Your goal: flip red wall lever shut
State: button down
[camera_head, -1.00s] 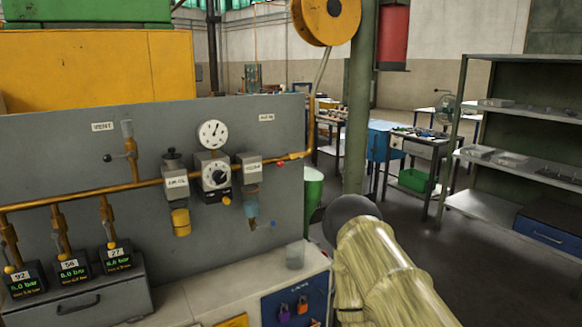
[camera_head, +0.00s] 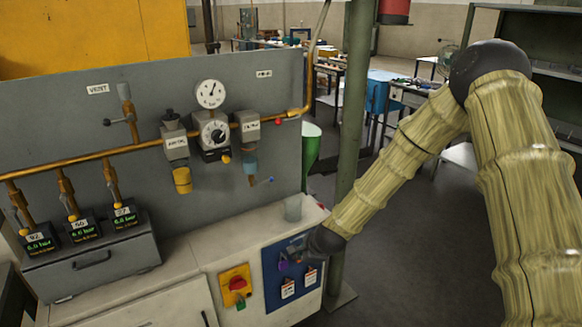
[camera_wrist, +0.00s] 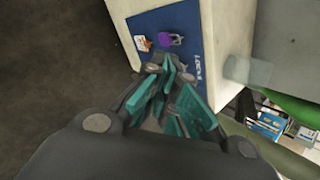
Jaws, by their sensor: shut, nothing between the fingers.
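In the head view, a red knob (camera_head: 278,122) sits beside the brass pipe on the grey panel. A red rotary handle (camera_head: 238,284) sits on a yellow plate on the white cabinet front. I cannot tell for sure which is the lever meant. My gripper (camera_head: 293,256) is at the blue lock board, right of the yellow plate and well below the red knob. The wrist view shows its teal fingers (camera_wrist: 178,88) shut and empty in front of the board; neither red part shows there. Whether the fingers touch the board is unclear.
The blue lock board (camera_head: 272,290) carries tags and a purple padlock (camera_wrist: 165,40). A clear cup (camera_head: 293,208) stands on the cabinet top. A green post (camera_head: 352,130) rises right of the panel, close to my forearm.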

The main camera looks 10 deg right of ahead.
aim_at(288, 120)
jog(key=w+d+r+m+t, duration=0.1)
jog(key=w+r+m, duration=0.3)
jog(key=r, duration=0.7)
jog(key=w+d+r+m+t+y+p, duration=0.1)
jog(key=w+d+r+m+t, duration=0.1)
jog(key=w+r, duration=0.5)
jog(key=w+d+r+m+t+p, duration=0.1)
jog(key=w+r+m, duration=0.4)
jog(key=r, duration=1)
jog(key=shift+w+d+r+m+t+y, duration=0.3)
jog(key=shift+w+d+t+y, duration=0.1)
jog(key=shift+w+d, duration=0.2)
jog(key=w+a+f+p, duration=0.1)
jog(key=w+a+p, duration=0.1)
jog(key=w+p, duration=0.3)
jog(key=w, duration=0.3)
jog(key=shift+w+a+f, duration=0.2)
jog(key=shift+w+a, duration=0.2)
